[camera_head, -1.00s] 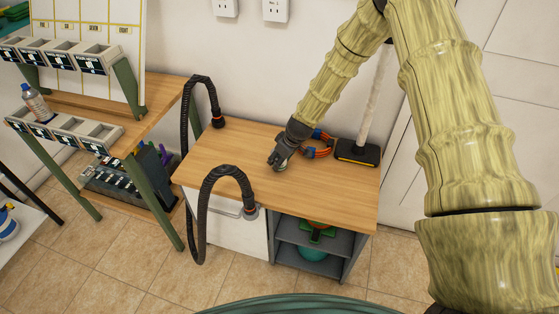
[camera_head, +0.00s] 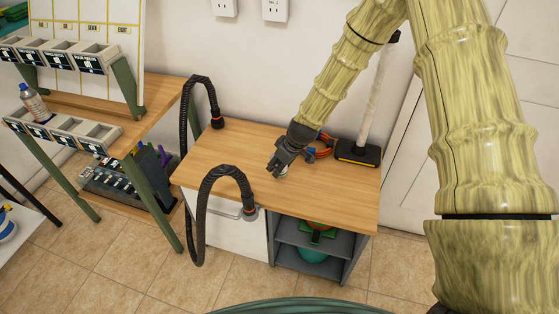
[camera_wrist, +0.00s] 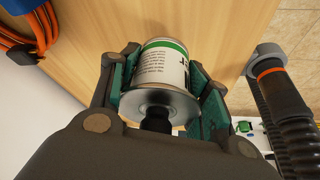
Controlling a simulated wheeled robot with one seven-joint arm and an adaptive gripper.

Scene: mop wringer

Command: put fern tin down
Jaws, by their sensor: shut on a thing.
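The fern tin (camera_wrist: 165,72) is a small can with a white label, a green band and a bare metal end, seen in the wrist view. My gripper (camera_wrist: 165,85) is shut on it, with a green-padded finger on each side. In the head view my gripper (camera_head: 279,172) is low over the wooden top of the cabinet (camera_head: 240,155), and only a small pale part of the tin (camera_head: 284,171) shows below it. I cannot tell whether the tin touches the top.
An orange cable coil (camera_head: 322,148) lies just behind my gripper. A black-based stand (camera_head: 357,152) is at the back right. Black hoses arch over the left side (camera_head: 205,195) and back left corner (camera_head: 210,95). The front right of the top is clear.

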